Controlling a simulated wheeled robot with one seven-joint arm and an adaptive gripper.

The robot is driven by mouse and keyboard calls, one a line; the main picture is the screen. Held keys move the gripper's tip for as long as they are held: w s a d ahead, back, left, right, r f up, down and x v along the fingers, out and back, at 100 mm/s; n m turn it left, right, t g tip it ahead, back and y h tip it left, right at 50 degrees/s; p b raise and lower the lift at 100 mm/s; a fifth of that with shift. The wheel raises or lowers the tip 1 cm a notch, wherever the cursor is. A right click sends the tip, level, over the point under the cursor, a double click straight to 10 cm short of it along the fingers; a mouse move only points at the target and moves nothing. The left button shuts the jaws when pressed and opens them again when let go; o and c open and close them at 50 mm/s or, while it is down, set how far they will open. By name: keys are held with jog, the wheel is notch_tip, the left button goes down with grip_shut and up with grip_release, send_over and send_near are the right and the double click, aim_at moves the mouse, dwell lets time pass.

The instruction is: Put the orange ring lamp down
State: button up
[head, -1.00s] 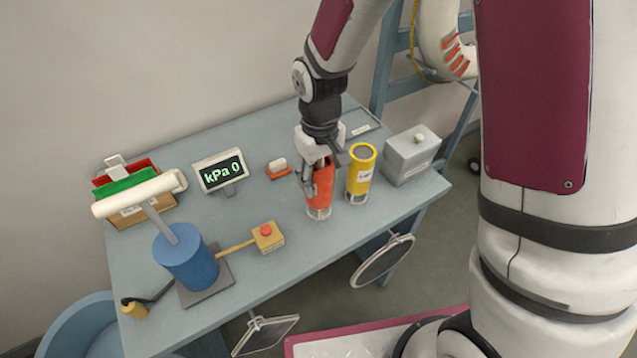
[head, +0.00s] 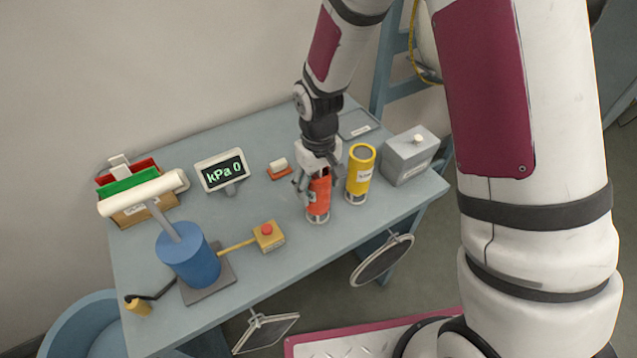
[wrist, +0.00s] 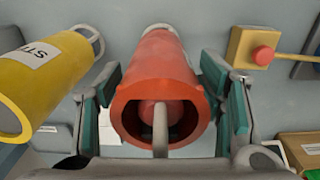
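The orange ring lamp (head: 319,196) stands upright on the blue-grey table (head: 235,305), near its front edge, beside the yellow lamp (head: 360,176). My gripper (head: 316,184) is around the orange lamp's upper part from above. In the wrist view, the orange lamp (wrist: 160,85) lies between the two fingers of my gripper (wrist: 160,75), with a gap on each side. The fingers are open. The yellow lamp also shows at the left of the wrist view (wrist: 40,85). My gripper hides the orange lamp's top in the head view.
A grey box (head: 408,158) stands right of the yellow lamp. A yellow box with a red button (head: 268,236), a blue cylinder (head: 187,258) and a kPa display (head: 222,172) are to the left. Round (head: 382,262) and square (head: 266,332) framed pieces stick out from the table's front.

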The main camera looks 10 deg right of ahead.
jog(key=shift+r, duration=0.15)
notch_tip(320, 180, up, 10)
jog(key=shift+r+b, duration=0.2)
jog(key=shift+b, duration=0.5)
jog(key=shift+r, duration=0.8)
jog(key=shift+d+r, duration=0.15)
jog(key=shift+r, duration=0.1)
jog(key=s+d+r+m+t, duration=0.2)
jog(key=s+d+r, duration=0.3)
jog(key=s+r, duration=0.3)
jog(key=s+d+r+m+t, duration=0.2)
jog(key=s+d+r, duration=0.4)
jog(key=s+r, duration=0.3)
jog(key=shift+s+d+m+t, duration=0.2)
jog(key=shift+d+m+t, duration=0.1)
jog(key=shift+t, duration=0.5)
